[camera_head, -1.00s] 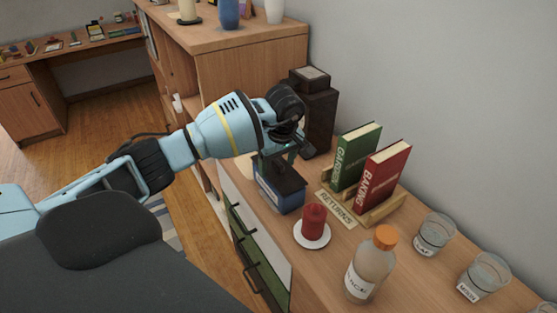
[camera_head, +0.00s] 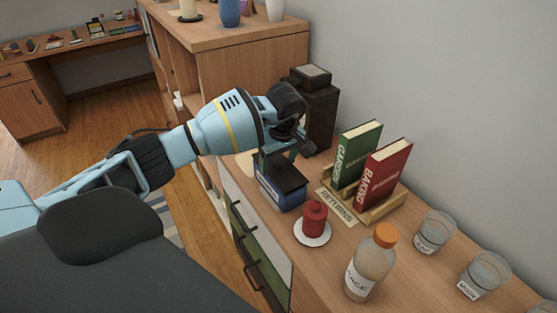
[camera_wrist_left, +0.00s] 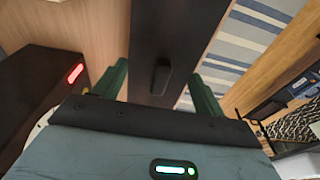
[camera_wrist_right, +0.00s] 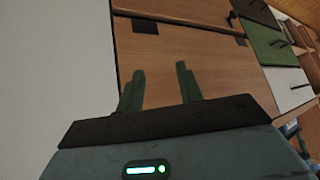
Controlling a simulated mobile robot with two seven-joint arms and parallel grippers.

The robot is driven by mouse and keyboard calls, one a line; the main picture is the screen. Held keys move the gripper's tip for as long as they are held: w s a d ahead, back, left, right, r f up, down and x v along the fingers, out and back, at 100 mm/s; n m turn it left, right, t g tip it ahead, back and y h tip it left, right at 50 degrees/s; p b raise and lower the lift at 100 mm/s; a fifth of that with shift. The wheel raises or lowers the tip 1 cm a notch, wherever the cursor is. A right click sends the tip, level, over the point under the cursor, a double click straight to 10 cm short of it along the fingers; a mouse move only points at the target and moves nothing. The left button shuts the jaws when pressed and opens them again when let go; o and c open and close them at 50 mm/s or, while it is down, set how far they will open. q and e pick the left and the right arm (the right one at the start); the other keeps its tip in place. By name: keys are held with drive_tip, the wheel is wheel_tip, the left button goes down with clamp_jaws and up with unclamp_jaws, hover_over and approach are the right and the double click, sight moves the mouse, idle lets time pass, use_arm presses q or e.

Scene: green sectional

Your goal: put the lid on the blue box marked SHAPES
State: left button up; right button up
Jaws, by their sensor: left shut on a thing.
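The blue box (camera_head: 289,200) stands on the wooden cabinet top in the head view, with a pale label on its front that is too small to read. My left gripper (camera_head: 283,160) is directly above it. In the left wrist view my left gripper (camera_wrist_left: 160,82) is shut on a dark flat lid (camera_wrist_left: 180,35) with a small dark handle. In the head view the dark lid is at the box's top; I cannot tell whether it rests there or hovers. The box's inside is hidden. My right gripper (camera_wrist_right: 160,90) is open and empty, facing drawer fronts.
A dark tower (camera_head: 319,115) stands behind the box. Right of it are a book rack (camera_head: 382,207) with green and red books, a red candle (camera_head: 314,217) on a white plate (camera_head: 313,238), an orange-capped bottle (camera_head: 368,268) and glass jars (camera_head: 435,232). The candle is close to the box.

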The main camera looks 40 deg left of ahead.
use_arm(q)
drive_tip(key=shift+f, duration=0.1)
idle(0.6)
drive_tip(key=shift+f, duration=0.25)
drive_tip(key=shift+f, duration=0.1)
idle(0.6)
drive_tip(key=shift+f, duration=0.1)
idle(0.4)
drive_tip(key=o, duration=0.9)
drive_tip(key=shift+c, duration=0.2)
drive_tip(key=shift+o, duration=0.9)
drive_tip(key=shift+o, duration=0.4)
